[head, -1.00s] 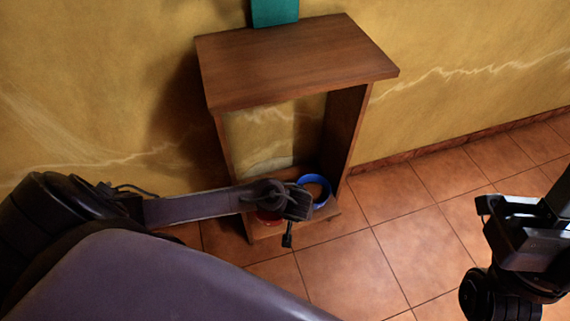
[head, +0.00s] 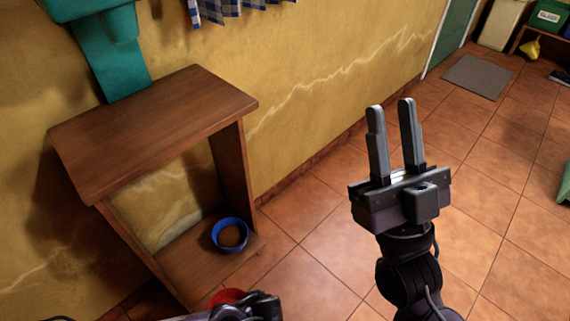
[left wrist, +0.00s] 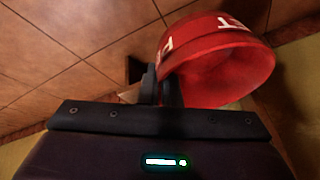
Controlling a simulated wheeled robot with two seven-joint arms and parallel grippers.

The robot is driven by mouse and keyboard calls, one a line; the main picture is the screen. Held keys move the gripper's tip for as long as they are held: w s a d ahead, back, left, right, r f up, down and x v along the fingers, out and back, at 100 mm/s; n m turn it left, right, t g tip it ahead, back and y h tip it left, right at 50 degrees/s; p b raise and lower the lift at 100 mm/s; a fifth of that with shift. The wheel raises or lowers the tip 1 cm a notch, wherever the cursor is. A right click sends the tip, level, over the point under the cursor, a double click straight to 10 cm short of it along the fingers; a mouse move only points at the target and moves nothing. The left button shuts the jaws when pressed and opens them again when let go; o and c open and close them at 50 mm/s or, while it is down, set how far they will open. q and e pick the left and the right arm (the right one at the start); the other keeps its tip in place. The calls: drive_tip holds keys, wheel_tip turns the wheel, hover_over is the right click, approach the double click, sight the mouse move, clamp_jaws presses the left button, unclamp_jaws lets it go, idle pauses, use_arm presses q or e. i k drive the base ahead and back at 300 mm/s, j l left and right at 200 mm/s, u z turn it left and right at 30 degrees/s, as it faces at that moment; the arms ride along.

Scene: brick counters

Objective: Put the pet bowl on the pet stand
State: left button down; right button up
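The wooden pet stand (head: 155,125) is against the yellow wall at the left of the head view, with a flat top and a low shelf (head: 190,262). A blue bowl (head: 230,234) with brown contents sits on that shelf. A red bowl with white lettering (left wrist: 222,60) is at my left gripper (left wrist: 160,78), whose fingers are close together at its wall. In the head view the red bowl (head: 226,296) shows partly behind my left gripper, in front of the shelf's edge; its height is unclear. My right gripper (head: 391,105) is open and empty, pointing up.
A teal object (head: 112,60) is at the wall above the stand, beside a checked cloth (head: 235,8). Tiled floor right of the stand is clear. A grey mat (head: 477,77) and a low shelf with a green box (head: 548,16) are far right.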

sight(156, 116)
drive_tip(key=k+l, duration=0.7)
drive_tip(key=l, duration=0.25)
